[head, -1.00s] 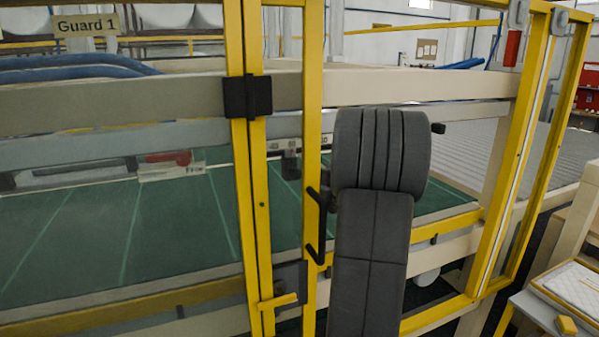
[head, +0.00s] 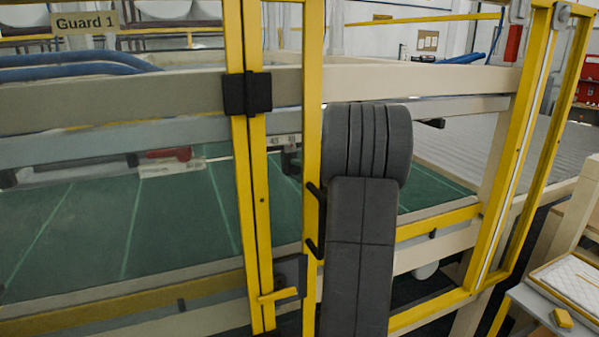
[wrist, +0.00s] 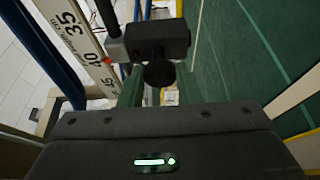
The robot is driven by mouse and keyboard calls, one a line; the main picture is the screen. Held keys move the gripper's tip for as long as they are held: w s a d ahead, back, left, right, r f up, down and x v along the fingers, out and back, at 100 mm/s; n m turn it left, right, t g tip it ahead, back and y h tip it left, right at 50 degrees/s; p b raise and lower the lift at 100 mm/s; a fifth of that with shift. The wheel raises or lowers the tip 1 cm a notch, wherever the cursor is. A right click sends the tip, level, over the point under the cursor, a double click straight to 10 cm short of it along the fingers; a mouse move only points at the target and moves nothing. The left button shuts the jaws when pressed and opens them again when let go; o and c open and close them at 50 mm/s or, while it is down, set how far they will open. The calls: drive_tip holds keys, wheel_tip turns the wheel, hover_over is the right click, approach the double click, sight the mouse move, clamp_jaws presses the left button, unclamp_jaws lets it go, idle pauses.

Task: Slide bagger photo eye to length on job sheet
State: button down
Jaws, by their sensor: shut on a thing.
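The photo eye (wrist: 158,42) is a black block with a round knob (wrist: 159,74) facing me in the wrist view. It sits at a pale scale (wrist: 72,38) marked 35, 40 and 45, beside the 40; the exact reading cannot be told. My gripper (wrist: 160,82) is shut on the knob, its dark green fingers either side. In the head view the dark photo eye (head: 291,160) hangs under the rail behind the yellow guard frame; my arm hides my gripper there. I can make out no readable job sheet.
Yellow guard posts (head: 312,200) with a black handle stand close left of my arm. A green belt (head: 120,230) lies beyond the guard. At the right, a side table (head: 530,300) holds a white quilted piece (head: 575,280) and a yellow block (head: 562,318).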

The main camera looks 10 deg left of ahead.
drive_tip(key=w+d, duration=0.2)
drive_tip(key=d, duration=0.2)
drive_tip(key=shift+w+d+b, duration=0.1)
drive_tip(key=shift+w+b, duration=0.2)
drive_tip(key=shift+w, duration=0.1)
drive_tip(key=c, duration=1.1)
unclamp_jaws()
drive_tip(key=b+v, duration=0.3)
drive_tip(key=v, duration=1)
drive_tip(key=shift+s+d+b, duration=0.25)
drive_tip(key=shift+d+b, duration=0.05)
drive_tip(key=shift+b, duration=0.05)
